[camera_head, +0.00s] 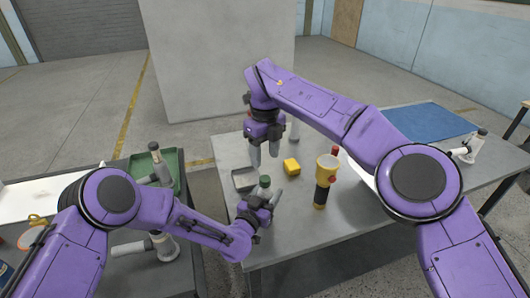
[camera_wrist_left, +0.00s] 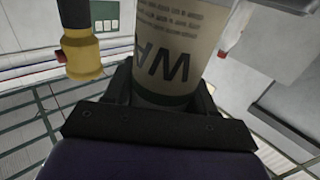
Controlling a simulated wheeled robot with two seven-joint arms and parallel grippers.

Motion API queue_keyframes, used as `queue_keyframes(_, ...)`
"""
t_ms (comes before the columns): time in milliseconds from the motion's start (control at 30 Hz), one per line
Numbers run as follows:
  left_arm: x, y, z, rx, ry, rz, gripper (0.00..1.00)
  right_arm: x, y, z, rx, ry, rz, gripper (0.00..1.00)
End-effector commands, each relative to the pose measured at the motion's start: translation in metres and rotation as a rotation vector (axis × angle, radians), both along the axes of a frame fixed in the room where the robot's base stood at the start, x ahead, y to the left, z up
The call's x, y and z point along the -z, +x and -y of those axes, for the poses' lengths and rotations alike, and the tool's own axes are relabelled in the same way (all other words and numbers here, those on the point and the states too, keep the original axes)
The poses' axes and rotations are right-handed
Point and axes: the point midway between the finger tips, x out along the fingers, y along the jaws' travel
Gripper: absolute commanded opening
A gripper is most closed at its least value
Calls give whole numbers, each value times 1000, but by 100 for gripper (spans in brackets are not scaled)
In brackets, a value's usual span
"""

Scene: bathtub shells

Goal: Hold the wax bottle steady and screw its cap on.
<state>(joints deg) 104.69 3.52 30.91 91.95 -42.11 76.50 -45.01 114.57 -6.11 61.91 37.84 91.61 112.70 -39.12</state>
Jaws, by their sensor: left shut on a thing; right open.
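The wax bottle (camera_wrist_left: 165,50) is pale with dark lettering and a dark green band, and it fills the middle of the left wrist view. My left gripper (camera_wrist_left: 160,100) is shut around it; in the head view this gripper (camera_head: 262,202) is low at the front left of the grey table. A dark green cap (camera_head: 265,181) shows at the bottle's top; I cannot tell whether it is seated or turned tight. My right gripper (camera_head: 264,154) is open and empty, fingers pointing down, above and behind the bottle. The bottle's lower part is hidden in the head view.
A blue mat (camera_head: 430,122) and a white bottle (camera_head: 468,149) are at the right. A side table at left holds a green tray (camera_head: 176,158) and bottles.

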Motion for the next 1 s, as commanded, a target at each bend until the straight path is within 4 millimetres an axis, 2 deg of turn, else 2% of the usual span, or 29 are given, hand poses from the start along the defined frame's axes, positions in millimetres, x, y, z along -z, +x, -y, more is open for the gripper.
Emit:
queue_keyframes(267,1,0,0,0,0,-1,0,5,0,0,2,-1,-2,53)
queue_keyframes(700,1,0,0,0,0,-1,0,71,0,0,4,0,-1,53)
queue_keyframes(833,1,0,0,0,0,-1,0,79,0,0,3,0,0,53)
queue_keyframes(1000,1,0,0,0,0,-1,0,80,0,0,4,1,1,53)
